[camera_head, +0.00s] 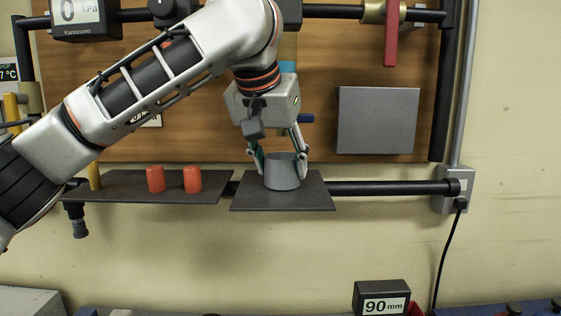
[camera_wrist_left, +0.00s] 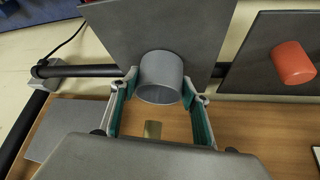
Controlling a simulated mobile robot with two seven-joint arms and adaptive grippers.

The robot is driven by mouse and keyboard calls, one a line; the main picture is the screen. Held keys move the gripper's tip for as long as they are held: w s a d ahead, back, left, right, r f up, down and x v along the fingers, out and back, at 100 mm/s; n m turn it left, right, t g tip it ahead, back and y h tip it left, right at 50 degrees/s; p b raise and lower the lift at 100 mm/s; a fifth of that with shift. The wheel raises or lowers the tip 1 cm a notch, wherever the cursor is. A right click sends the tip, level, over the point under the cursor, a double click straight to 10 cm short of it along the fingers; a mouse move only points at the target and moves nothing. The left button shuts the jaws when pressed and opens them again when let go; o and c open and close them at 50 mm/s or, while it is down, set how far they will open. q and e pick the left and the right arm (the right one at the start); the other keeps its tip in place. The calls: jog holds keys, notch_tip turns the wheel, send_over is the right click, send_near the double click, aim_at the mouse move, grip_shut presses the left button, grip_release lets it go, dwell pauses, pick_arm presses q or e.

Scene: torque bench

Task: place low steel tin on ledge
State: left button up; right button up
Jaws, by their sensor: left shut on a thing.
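The low steel tin (camera_head: 282,172) is a short grey cylinder, upright at the right-hand dark plate of the ledge (camera_head: 310,196). My left gripper (camera_head: 281,160) comes down from above and is shut on the tin, one finger on each side. In the left wrist view, the tin (camera_wrist_left: 161,77) sits between the fingers of the gripper (camera_wrist_left: 160,90), against the dark plate (camera_wrist_left: 118,28). Its base appears at the plate's surface, but I cannot tell whether it bears its full weight there. My right gripper is not in view.
Two orange cylinders (camera_head: 174,180) stand on the left-hand dark shelf (camera_head: 125,191). A black horizontal pipe (camera_head: 390,187) runs right of the plate to a grey wall box (camera_head: 455,190). A grey panel (camera_head: 378,120) is on the wooden board behind. A 90 mm block (camera_head: 381,298) is below.

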pick_arm(q)
jog(key=shift+f, duration=0.15)
jog(key=o, duration=1.1)
jog(key=shift+r, duration=0.25)
jog(key=v, duration=1.2)
jog(key=shift+f, duration=0.1)
jog(key=shift+s, duration=0.1)
